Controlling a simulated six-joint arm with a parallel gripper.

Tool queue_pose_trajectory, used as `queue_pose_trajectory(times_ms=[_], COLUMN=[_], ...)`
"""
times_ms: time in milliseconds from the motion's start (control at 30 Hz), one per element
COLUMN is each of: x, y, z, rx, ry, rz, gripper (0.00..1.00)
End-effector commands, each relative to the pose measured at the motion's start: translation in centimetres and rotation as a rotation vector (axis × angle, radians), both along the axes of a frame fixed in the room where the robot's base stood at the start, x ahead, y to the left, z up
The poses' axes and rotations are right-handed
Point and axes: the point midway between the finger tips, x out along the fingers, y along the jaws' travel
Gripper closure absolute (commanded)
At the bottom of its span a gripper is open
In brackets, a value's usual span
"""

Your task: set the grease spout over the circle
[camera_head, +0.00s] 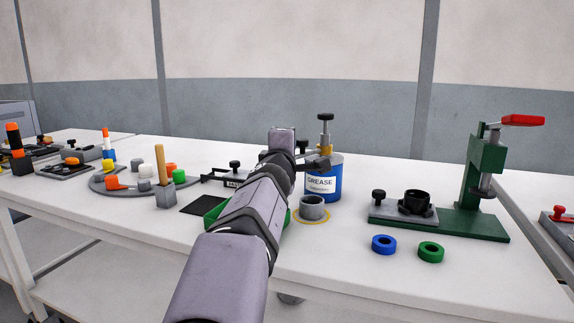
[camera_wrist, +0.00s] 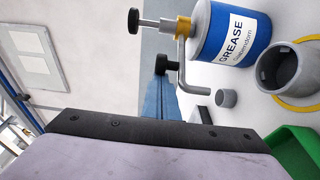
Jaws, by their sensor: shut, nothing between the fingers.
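The grease can (camera_head: 322,183) is blue and white and stands upright on the table; it also shows in the wrist view (camera_wrist: 230,38). The circle also shows in the wrist view (camera_wrist: 289,105). My gripper (camera_head: 322,163) is shut and empty beside the can's top. In the head view it and my arm hide the spout.
A green tray (camera_head: 212,209) lies left of the circle, partly behind my arm. A green press (camera_head: 488,165) stands at the right, with a blue ring (camera_head: 384,244) and a green ring (camera_head: 431,252) before it. The table front between circle and rings is clear.

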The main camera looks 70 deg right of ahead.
Motion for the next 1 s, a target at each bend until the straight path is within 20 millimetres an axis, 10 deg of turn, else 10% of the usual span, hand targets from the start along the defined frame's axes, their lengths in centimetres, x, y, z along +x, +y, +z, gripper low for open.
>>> queue_pose_trajectory(times_ms=[1000], x=[-5.9], y=[1.8], z=[0.2], rx=[-0.006], ry=[0.002], rz=[0.117], gripper=[1.00])
